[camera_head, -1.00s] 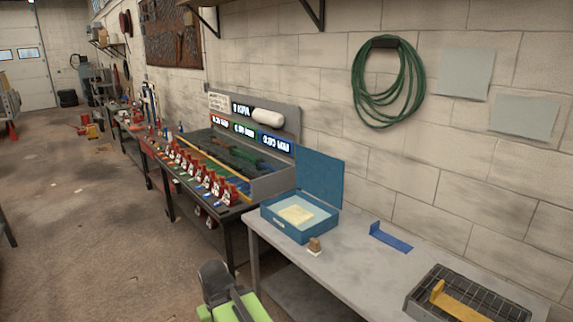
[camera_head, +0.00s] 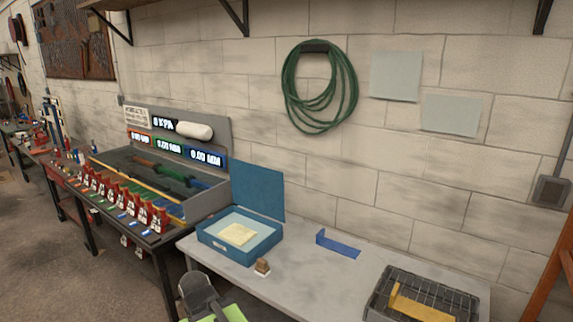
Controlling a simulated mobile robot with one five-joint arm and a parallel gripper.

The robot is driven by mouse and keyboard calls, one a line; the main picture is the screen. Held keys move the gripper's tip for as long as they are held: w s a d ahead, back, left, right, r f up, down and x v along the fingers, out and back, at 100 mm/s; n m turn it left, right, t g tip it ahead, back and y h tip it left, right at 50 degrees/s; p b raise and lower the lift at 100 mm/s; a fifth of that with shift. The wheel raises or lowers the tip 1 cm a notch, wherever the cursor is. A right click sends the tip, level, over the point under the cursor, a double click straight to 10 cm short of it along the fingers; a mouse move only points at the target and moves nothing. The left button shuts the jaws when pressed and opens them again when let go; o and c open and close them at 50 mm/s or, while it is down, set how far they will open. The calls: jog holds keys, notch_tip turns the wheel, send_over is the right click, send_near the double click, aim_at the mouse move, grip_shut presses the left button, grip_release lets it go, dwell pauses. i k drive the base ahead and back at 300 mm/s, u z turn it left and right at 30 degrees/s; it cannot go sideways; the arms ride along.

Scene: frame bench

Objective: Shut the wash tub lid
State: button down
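The wash tub (camera_head: 222,249) is a blue rectangular box near the left end of the grey bench. Its blue lid (camera_head: 258,189) stands open and upright at the tub's back edge, close to the wall. Inside the tub lies a pale yellow block or cloth (camera_head: 238,234) on a light surface. A dark grey and green part of my own arm shows at the bottom, in front of the bench and apart from the tub. I cannot make out my gripper's fingers.
On the grey bench (camera_head: 300,285) are a small brown block on a pale base (camera_head: 262,267), a blue bracket (camera_head: 338,246) and a dark grid tray (camera_head: 378,302) with a yellow bracket (camera_head: 420,309). A gauge bench (camera_head: 205,207) adjoins on the left. Bare bench lies right of the tub.

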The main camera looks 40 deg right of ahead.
aim_at(260, 189)
jog(key=z, duration=0.15)
jog(key=i, duration=1.45)
jog(key=u, duration=0.8)
